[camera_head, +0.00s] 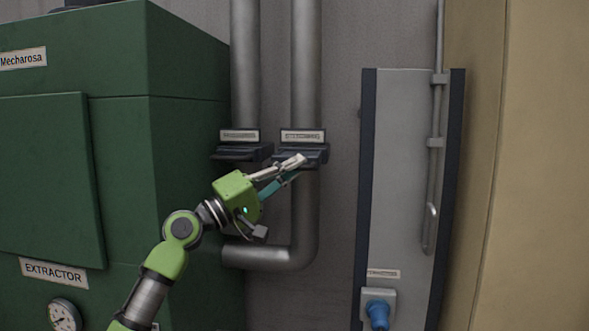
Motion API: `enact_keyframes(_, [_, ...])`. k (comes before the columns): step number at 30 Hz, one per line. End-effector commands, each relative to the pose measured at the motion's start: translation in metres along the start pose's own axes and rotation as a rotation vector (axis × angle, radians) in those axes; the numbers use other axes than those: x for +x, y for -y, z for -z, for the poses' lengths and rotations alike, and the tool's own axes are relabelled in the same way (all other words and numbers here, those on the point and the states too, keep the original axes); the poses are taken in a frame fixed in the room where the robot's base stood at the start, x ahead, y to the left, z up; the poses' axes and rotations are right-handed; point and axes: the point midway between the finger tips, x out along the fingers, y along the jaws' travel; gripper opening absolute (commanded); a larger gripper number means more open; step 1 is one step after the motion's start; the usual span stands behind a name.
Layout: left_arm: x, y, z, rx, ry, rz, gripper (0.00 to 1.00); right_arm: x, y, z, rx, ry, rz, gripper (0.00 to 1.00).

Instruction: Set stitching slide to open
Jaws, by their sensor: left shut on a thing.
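Two dark slides sit side by side on two vertical grey pipes, each under a small label plate. The right slide (315,152), on the right pipe, has a label (302,136) that seems to read "stitching", though it is blurred. My left gripper (298,166) is at the front edge of this slide, with its fingers shut on it. The fingers hide part of the slide's front. The left slide (238,153) is apart from the gripper, and its label (239,136) is too blurred to read. How far either slide is pulled out is hard to tell. My right gripper is not in view.
A large green extractor cabinet (190,130) fills the left side, with a gauge (63,316) low down. A pipe elbow (270,256) runs below the slides. A grey panel (400,180) with a blue plug (378,312) stands to the right. Bare wall lies between.

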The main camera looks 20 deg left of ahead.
Motion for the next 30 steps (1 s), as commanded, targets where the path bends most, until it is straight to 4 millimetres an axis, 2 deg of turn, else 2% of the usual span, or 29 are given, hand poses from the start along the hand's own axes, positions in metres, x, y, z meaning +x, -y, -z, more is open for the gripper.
enact_keyframes(1, [0.0, 0.002, -0.004, -0.001, 0.008, 0.003, 0.0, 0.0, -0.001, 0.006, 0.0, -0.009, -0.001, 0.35])
enact_keyframes(3, [0.0, 0.002, -0.003, -0.001, 0.008, 0.003, 0.21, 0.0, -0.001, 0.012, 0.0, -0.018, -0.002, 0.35])
enact_keyframes(4, [0.0, 0.002, -0.003, -0.001, 0.008, 0.003, 0.26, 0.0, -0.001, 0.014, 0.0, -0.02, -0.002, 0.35])
enact_keyframes(10, [0.0, 0.001, -0.002, 0.0, 0.005, 0.002, 0.26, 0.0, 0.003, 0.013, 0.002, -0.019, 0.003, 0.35])
enact_keyframes(13, [0.0, 0.001, -0.002, 0.0, 0.004, 0.001, 0.26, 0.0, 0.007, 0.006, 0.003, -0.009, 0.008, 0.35])
enact_keyframes(17, [-0.006, 0.002, -0.001, 0.0, 0.003, 0.003, 0.26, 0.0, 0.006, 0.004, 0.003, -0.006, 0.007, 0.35])
enact_keyframes(20, [-0.02, 0.002, -0.001, 0.0, 0.003, 0.004, 0.26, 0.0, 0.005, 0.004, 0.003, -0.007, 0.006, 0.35])
enact_keyframes(30, [-0.088, 0.002, -0.002, -0.001, 0.004, 0.004, 0.26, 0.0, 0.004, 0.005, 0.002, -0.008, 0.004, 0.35])
